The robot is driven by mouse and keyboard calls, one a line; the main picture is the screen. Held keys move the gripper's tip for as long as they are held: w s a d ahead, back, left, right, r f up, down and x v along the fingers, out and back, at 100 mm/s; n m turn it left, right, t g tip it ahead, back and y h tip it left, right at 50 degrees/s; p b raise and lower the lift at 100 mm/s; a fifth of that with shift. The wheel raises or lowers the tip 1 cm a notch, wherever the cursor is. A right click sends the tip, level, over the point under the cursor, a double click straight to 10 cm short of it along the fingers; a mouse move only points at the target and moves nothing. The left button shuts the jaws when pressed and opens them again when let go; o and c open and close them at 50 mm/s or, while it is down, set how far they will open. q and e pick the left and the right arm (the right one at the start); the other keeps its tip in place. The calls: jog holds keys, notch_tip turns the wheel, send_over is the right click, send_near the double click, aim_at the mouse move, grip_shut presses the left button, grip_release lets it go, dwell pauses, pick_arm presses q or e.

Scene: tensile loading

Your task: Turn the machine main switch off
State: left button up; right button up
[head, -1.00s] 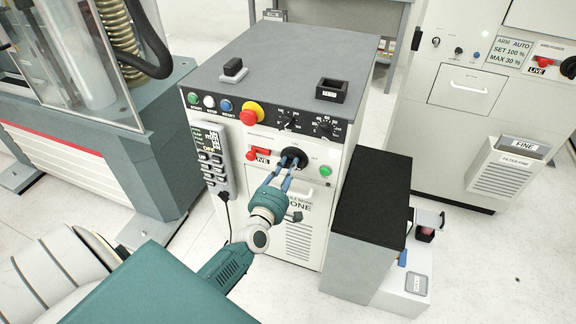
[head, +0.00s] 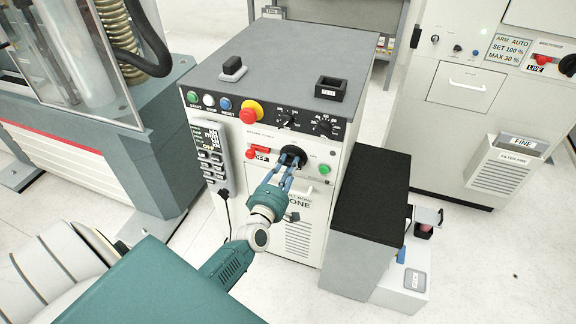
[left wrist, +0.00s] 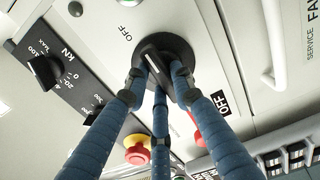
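The machine main switch is a black round rotary knob (head: 293,150) on the cream front panel of the grey-topped console. In the left wrist view the knob (left wrist: 176,49) has a raised bar handle across it. My left gripper (head: 291,160) is at the knob; its blue fingers (left wrist: 158,82) close around the bar from both sides and partly hide it. My right gripper is not in view.
Above the knob are a red-and-yellow emergency stop (head: 250,112) and two black dials. A green button (head: 324,169) is to its right, a handheld pendant (head: 210,152) to its left. A dark-topped box (head: 372,190) stands right of the console. Another cabinet has a LIVE plate (head: 534,68).

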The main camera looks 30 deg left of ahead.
pick_arm(q)
jog(key=o, duration=0.3)
jog(key=v, duration=1.2)
jog(key=shift+s+f, duration=0.1)
jog(key=shift+f, duration=0.1)
